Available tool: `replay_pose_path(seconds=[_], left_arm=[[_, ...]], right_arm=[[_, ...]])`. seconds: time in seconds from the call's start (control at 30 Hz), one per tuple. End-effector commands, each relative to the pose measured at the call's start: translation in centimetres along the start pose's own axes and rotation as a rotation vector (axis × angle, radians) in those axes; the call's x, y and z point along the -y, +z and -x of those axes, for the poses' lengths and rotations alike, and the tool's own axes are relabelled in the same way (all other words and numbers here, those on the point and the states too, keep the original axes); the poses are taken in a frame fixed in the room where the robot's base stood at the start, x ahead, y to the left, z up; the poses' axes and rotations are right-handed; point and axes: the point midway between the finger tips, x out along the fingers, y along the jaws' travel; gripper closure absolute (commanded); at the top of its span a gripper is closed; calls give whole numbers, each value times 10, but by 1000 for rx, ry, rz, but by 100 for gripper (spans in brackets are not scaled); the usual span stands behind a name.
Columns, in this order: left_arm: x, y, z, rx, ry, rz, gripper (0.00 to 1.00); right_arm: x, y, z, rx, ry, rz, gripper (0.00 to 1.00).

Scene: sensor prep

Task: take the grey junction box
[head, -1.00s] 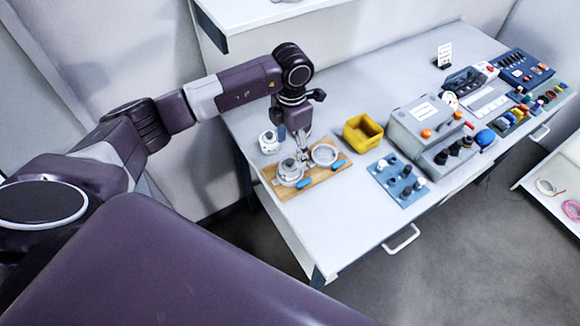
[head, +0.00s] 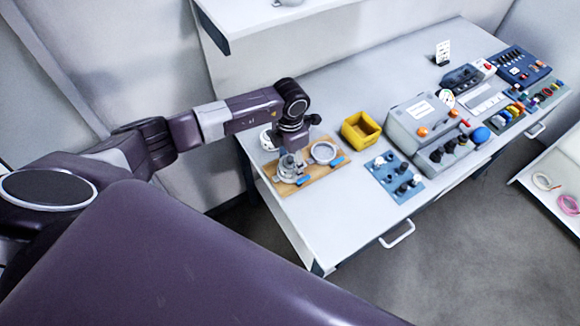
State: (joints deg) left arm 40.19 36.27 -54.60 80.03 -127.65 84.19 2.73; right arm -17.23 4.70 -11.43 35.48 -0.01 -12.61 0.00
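The grey junction box appears to be the round grey piece (head: 288,174) on the left part of a wooden board (head: 298,184), near the table's left end. A grey ring (head: 323,152) sits beside it on the board's right part. My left gripper (head: 291,158) points down right at the round grey piece. Its fingers are small and merge with the grey piece, so I cannot tell whether they are open or shut on it. My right gripper is not in view.
A white round part (head: 267,139) stands behind the board, partly hidden by my arm. A yellow bin (head: 360,131), a blue mat with dark knobs (head: 393,177) and a grey control box (head: 416,116) stand to the right. The table's front left is clear.

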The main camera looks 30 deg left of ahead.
Motion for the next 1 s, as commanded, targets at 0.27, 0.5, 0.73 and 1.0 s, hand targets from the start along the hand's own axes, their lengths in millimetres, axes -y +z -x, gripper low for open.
replay_pose_path(seconds=[0.27, 0.5, 0.73, 1.0], left_arm=[[0, 0, 1, 1, 0, 0, 82], [0, 1, 2, 2, 0, 0, 82], [-1, 2, 19, 5, 1, 0, 82], [-2, 2, 81, 9, 4, -1, 82]], right_arm=[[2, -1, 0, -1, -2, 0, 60], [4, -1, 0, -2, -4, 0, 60], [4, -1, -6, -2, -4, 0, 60], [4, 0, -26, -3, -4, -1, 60]])
